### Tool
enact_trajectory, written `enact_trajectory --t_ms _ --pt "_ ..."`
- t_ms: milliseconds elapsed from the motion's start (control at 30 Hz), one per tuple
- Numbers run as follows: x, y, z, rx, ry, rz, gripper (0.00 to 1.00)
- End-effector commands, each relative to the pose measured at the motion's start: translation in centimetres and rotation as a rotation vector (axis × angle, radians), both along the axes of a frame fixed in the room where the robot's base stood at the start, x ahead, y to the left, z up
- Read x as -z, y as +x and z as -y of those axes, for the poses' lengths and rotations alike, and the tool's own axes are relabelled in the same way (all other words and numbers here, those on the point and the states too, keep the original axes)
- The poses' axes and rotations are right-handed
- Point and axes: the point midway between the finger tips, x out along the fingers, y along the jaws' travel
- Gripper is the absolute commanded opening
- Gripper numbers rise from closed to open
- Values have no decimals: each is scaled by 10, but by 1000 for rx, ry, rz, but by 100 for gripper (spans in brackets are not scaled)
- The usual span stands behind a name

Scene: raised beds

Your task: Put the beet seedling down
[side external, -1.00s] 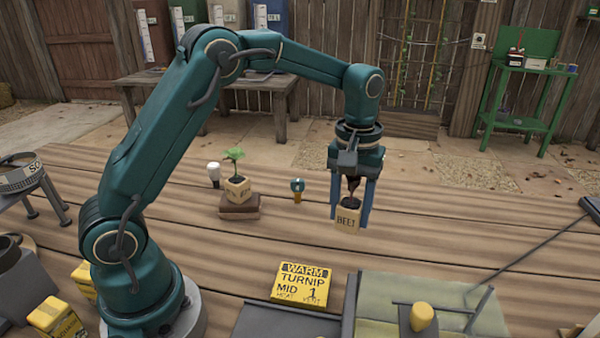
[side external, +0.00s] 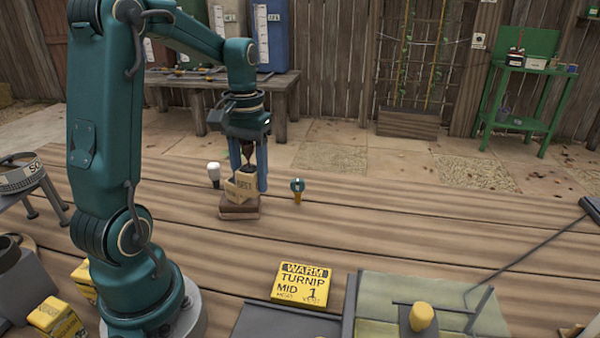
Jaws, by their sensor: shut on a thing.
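My gripper (side external: 248,183) is shut on the beet seedling (side external: 245,187), a tan block pot lettered BEET with a dark plant rising between the fingers. It is over the brown stacked blocks (side external: 239,209) in the side view. A second tan pot (side external: 230,191) sits on those blocks, largely covered by the beet pot. Its green leaves are hidden behind my gripper. I cannot tell whether the two pots touch or one is in front with a gap.
A white-topped object (side external: 214,174) stands just left of the blocks, and a small teal-headed tool (side external: 297,190) stands to their right. A yellow WARM TURNIP sign (side external: 302,285) lies nearer the camera. The wooden tabletop (side external: 400,215) is clear at centre right.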

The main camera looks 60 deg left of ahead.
Motion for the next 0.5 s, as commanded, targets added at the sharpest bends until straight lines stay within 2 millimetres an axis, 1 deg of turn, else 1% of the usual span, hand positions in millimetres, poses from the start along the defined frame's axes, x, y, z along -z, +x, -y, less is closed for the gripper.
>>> enact_trajectory --t_ms 33,100,233,300,367,433,500 --pt "-2 -11 -9 -44 3 4 0" --pt "-3 -23 -17 -94 5 6 0" --pt "-6 -36 -28 -165 11 13 0" --pt "-7 -38 -32 -185 15 17 0" --pt "-6 -37 -31 -192 15 18 0" --pt "-1 -31 -26 -193 15 17 0" --pt "7 -22 -16 -189 14 16 0"
